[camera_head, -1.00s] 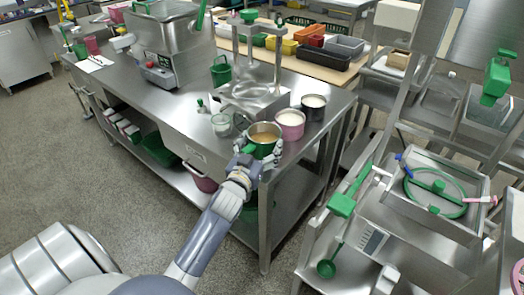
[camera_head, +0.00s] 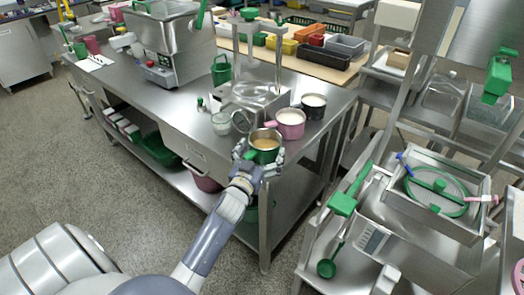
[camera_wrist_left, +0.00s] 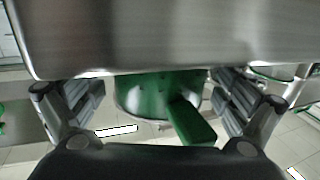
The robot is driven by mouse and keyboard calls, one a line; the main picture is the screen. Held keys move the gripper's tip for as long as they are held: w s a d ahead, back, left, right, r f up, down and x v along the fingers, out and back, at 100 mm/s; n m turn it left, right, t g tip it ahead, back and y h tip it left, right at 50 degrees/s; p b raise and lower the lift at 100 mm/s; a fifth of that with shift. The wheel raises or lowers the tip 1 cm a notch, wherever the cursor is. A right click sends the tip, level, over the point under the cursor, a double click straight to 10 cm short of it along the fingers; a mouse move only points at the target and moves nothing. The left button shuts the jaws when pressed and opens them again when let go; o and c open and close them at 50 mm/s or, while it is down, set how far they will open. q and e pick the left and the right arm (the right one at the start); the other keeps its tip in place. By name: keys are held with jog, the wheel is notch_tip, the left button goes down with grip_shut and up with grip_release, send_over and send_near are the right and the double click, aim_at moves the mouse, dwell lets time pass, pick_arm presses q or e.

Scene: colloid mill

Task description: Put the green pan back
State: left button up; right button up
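The green pan (camera_head: 264,156), with light brown contents, is at the front edge of the steel table, left of and nearer than the pink pan (camera_head: 290,130). Whether its base rests on the table cannot be told. My left gripper (camera_head: 262,160) is at the pan's near side, one finger on each side. In the left wrist view the fingers are spread wide. The green pan (camera_wrist_left: 145,97) shows beyond them, its handle (camera_wrist_left: 190,122) pointing between them with clear gaps. The handle looks ungripped; finger contact with the pan's sides is unclear. My right gripper is not in view.
A black pan (camera_head: 314,112) stands behind the pink one. A steel stand (camera_head: 255,95) and a glass beaker (camera_head: 221,125) are nearby on the table. A cart with a steel tray (camera_head: 415,205) stands at the right. Open floor lies at the left.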

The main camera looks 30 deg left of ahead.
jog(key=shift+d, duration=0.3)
pick_arm(q)
jog(key=shift+r, duration=0.3)
jog(key=v, duration=1.2)
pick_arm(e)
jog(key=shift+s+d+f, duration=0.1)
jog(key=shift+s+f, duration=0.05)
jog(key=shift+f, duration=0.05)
pick_arm(q)
jog(key=shift+f, duration=0.3)
